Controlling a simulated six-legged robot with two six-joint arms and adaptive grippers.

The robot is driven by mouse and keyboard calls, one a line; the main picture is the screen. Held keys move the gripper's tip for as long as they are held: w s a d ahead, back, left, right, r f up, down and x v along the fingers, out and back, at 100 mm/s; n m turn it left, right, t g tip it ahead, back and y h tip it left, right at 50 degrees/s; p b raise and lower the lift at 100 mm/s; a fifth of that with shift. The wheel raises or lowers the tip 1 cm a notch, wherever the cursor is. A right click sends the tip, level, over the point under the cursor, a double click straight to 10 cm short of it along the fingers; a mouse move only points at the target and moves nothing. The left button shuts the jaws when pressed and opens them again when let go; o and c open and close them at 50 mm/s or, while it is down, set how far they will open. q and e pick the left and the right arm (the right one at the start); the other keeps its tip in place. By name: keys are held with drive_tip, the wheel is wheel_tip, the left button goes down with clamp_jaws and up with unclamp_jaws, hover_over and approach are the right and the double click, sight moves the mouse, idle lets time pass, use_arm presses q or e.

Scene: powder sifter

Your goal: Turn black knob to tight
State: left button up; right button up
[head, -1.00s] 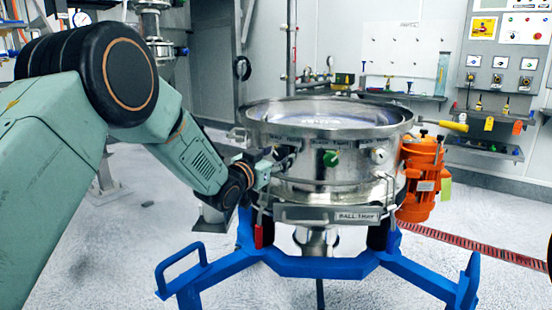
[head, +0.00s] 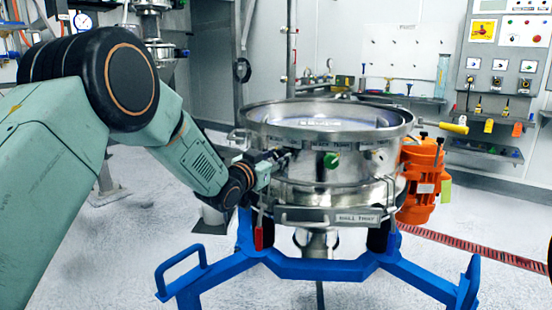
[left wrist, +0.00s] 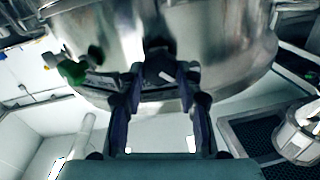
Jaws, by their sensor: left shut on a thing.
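The steel sifter (head: 325,185) stands on a blue frame, and the black knob is on its side wall. In the left wrist view the black knob (left wrist: 160,63) sits between the two finger ends. My left gripper (head: 281,157) reaches the wall from the left. In the left wrist view its fingers (left wrist: 159,75) are closed in on both sides of the knob. In the head view the gripper hides most of the knob. The knob's tightness cannot be told. My right gripper is not in view.
An orange motor (head: 420,180) is at the right. The blue frame (head: 320,267) spreads below. Floor at the front left is clear.

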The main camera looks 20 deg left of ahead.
use_arm(q)
drive_tip(key=shift+f+m, duration=0.15)
drive_tip(key=shift+m, duration=0.15)
drive_tip(key=m, duration=0.3)
drive_tip(key=shift+m, duration=0.4)
drive_tip(key=m+b, duration=0.2)
drive_tip(key=m, duration=1.1)
drive_tip(key=shift+f, duration=0.15)
drive_tip(key=shift+m, duration=0.4)
drive_tip(key=o, duration=1.2)
drive_tip(key=shift+c, duration=0.2)
drive_tip(key=shift+d, duration=0.1)
